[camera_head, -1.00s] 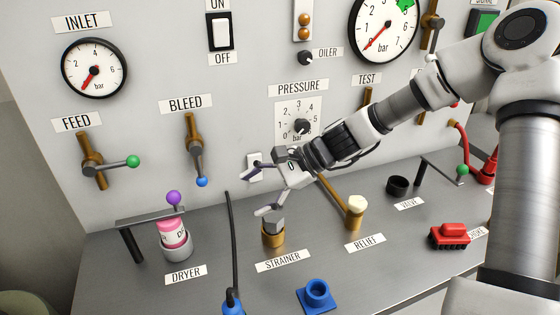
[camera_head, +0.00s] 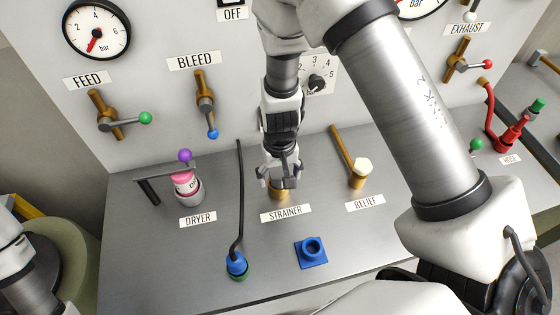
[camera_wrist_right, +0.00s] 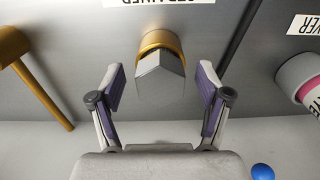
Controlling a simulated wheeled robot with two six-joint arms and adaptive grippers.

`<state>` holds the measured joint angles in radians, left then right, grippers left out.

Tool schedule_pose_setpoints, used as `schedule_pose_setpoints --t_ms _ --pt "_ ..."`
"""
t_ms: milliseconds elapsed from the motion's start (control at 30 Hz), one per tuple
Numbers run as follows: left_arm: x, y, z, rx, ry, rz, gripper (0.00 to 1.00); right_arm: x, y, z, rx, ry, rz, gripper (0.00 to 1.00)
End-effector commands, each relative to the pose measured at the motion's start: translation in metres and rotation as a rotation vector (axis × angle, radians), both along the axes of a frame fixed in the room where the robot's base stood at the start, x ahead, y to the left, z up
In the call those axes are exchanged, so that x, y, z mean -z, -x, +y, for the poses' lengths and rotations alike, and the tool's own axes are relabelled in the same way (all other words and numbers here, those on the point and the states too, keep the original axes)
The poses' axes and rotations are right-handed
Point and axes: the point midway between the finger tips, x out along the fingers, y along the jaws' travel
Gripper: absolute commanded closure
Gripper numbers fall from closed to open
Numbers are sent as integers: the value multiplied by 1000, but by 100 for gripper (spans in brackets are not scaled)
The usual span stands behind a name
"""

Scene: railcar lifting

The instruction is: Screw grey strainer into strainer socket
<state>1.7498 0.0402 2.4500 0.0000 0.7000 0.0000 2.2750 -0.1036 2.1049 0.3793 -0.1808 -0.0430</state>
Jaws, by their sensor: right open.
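The grey strainer (camera_wrist_right: 160,88) has a faceted, hex-like head and sits at the brass strainer socket (camera_head: 280,196), which also shows in the wrist view (camera_wrist_right: 160,41). How deep it is seated I cannot tell. My right gripper (camera_head: 278,184) points down over the strainer and hides most of it in the head view. In the wrist view the right gripper's (camera_wrist_right: 160,90) purple-padded fingers stand open on either side of the strainer, with a visible gap on both sides. My left gripper is out of view.
The relief valve (camera_head: 361,174) with its brass lever stands right of the strainer. A black cable runs to a blue plug (camera_head: 236,264) on the left. A blue square socket (camera_head: 311,252) sits in front. The dryer (camera_head: 187,188) stands at the left under a bracket.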

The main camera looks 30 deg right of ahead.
Motion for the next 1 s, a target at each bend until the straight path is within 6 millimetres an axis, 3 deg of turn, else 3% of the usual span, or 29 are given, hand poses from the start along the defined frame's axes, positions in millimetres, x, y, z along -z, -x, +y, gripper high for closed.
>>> schedule_pose_setpoints --t_ms 267,300,500,567,600,667,1000 --pt "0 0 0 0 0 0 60 6 0 0 2 0 -1 23" --pt "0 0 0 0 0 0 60 6 0 0 2 0 -1 27" --pt "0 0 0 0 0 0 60 6 0 0 3 0 -1 98" --pt "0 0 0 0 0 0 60 6 0 0 3 0 -1 98" --pt "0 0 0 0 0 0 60 6 0 0 3 0 -1 67" --pt "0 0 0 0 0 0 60 6 0 0 3 0 -1 88" --pt "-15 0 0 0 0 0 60 3 0 0 134 0 0 89"
